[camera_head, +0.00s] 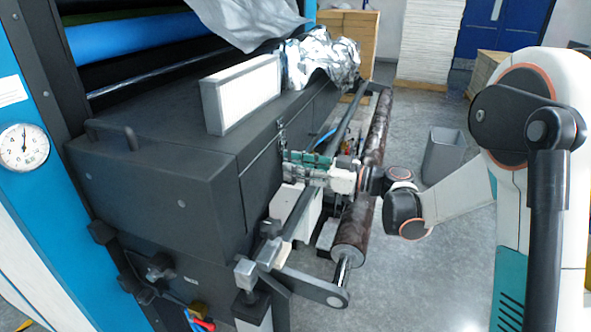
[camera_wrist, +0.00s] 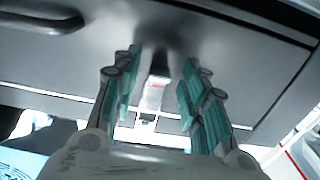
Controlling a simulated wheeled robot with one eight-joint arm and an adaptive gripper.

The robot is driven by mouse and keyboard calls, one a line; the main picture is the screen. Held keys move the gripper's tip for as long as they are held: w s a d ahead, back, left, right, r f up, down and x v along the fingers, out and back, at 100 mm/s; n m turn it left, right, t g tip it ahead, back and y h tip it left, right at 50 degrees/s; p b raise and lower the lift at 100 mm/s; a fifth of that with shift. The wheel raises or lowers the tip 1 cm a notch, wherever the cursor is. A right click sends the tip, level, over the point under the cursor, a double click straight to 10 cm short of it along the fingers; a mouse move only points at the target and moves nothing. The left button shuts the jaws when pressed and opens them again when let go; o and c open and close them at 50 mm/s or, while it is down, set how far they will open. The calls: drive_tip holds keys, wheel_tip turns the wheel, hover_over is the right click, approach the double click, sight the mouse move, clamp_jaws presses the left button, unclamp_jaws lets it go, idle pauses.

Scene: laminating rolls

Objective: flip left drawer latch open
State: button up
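The dark drawer front shows in the head view (camera_head: 262,185) and fills the upper part of the wrist view (camera_wrist: 255,70). A small metal latch (camera_head: 281,133) sits on its upper edge in the head view, just above my fingers. In the wrist view a small pale latch-like piece with a reddish mark (camera_wrist: 154,95) lies between my fingers; I cannot tell whether they touch it. My gripper (camera_head: 295,160) has green finger pads and reaches the drawer front from the right. In the wrist view my gripper (camera_wrist: 162,65) is open, its fingertips close to the panel.
A dark roller (camera_head: 350,238) and a long bar (camera_head: 300,215) run along the machine below my arm. A white-faced box (camera_head: 243,94) and crumpled silver film (camera_head: 320,58) lie on top. A grey bin (camera_head: 443,155) stands on the floor at right.

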drive_tip(key=shift+w+a, duration=0.15)
drive_tip(key=shift+a, duration=0.25)
drive_tip(key=shift+c, duration=0.2)
clamp_jaws()
drive_tip(key=shift+d+r, duration=0.1)
drive_tip(key=d+r+g+h+p, duration=0.1)
drive_tip(key=r+g+h+p, duration=0.1)
drive_tip(key=r+h+p, duration=0.2)
drive_tip(key=s+d+r+g+h+p, duration=0.1)
drive_tip(key=d+r+g+h+p, duration=0.1)
drive_tip(key=h+p, duration=0.9)
drive_tip(key=shift+r+g+p, duration=0.7)
drive_tip(key=shift+r+p, duration=0.25)
drive_tip(key=shift+p, duration=0.15)
drive_tip(key=shift+s+d, duration=0.1)
